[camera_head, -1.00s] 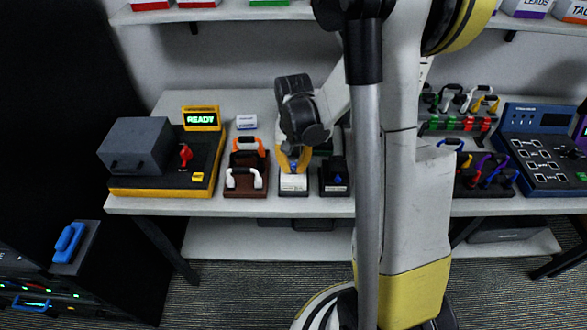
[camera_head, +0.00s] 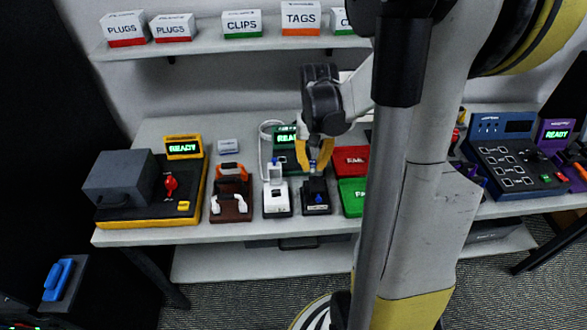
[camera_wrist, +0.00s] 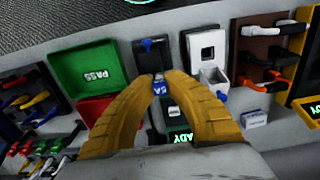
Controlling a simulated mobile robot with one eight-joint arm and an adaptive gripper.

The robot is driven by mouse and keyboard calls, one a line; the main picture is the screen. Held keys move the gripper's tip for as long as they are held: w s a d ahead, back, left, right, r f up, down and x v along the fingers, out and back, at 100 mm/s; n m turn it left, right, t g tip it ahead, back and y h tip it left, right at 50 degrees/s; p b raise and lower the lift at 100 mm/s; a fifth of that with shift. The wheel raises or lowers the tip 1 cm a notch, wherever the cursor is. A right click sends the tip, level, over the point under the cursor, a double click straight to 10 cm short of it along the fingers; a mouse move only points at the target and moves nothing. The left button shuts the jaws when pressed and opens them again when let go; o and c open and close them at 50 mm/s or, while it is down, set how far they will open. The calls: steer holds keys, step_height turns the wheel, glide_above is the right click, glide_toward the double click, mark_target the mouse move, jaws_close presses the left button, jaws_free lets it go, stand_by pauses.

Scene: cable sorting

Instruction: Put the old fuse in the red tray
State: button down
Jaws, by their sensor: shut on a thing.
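My gripper (camera_head: 314,170) is shut on a small blue fuse with white lettering (camera_wrist: 158,88), held between the yellow fingertips; its lower end is hard to make out. In the head view the gripper hangs over the rear of a black block (camera_head: 317,207) bearing a small blue piece. The red tray (camera_head: 351,153) lies just right of the gripper, behind the green tray (camera_head: 353,183). In the wrist view the red tray (camera_wrist: 92,109) is partly hidden behind a finger. The green tray (camera_wrist: 82,66) is marked PASS.
A white unit (camera_head: 277,208) with a square opening stands left of the black block. A green READY device (camera_head: 284,139) stands close behind the gripper. Further left are a brown rack (camera_head: 231,213) with plugs and a grey-and-yellow machine (camera_head: 128,178). My arm hides the bench right of the trays.

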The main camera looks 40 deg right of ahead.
steer(key=shift+s+d+r, duration=0.35)
steer(key=shift+d+r, duration=0.15)
steer(key=shift+r, duration=0.1)
step_height(320, 180, up, 2)
steer(key=shift+r+p, duration=0.25)
steer(key=shift+p, duration=0.9)
